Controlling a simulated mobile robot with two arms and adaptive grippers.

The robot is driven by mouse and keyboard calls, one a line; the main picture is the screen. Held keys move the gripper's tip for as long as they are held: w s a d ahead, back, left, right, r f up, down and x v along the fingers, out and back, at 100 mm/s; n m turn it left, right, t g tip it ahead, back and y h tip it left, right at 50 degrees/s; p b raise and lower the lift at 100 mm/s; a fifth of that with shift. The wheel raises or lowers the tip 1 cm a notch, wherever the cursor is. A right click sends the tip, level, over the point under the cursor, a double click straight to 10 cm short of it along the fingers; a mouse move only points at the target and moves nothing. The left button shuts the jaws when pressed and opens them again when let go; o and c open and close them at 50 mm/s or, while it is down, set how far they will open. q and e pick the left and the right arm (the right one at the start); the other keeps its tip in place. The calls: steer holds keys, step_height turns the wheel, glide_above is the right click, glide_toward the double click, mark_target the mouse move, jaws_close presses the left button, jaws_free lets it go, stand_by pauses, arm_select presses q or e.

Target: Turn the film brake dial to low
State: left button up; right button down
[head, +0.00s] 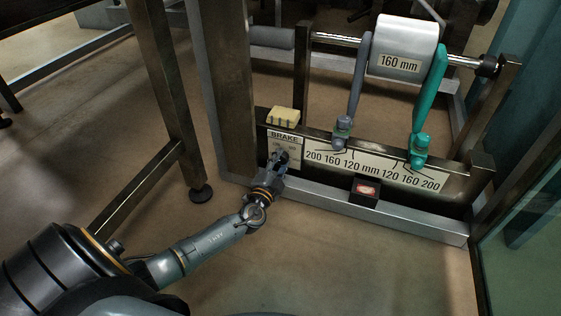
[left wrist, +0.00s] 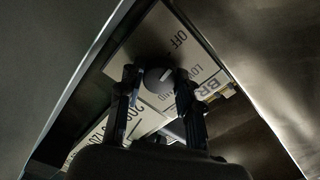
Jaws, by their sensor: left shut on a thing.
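The brake dial (left wrist: 155,84) is a dark round knob with a short white mark, on a pale panel. In the left wrist view the mark points to the upper right, between the OFF and LOW labels; I cannot tell exactly which it meets. My left gripper (left wrist: 160,88) has a finger on each side of the dial and is shut on it. In the head view the brake panel (head: 284,138) is at the left end of the machine's front beam, and my left gripper (head: 279,158) covers the dial. My right gripper is not in view.
A yellow block (head: 284,116) sits on the beam just above the panel. A metal post stands left.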

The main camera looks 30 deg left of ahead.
arm_select(q)
steer(key=m, duration=1.2)
steer(key=shift+p, duration=0.4)
steer(key=shift+m, duration=0.3)
steer(key=o, duration=1.2)
steer(key=shift+c, duration=0.2)
steer(key=shift+s+d, duration=0.1)
steer(key=v, duration=1.1)
steer(key=shift+s, duration=0.4)
steer(key=shift+f, duration=0.1)
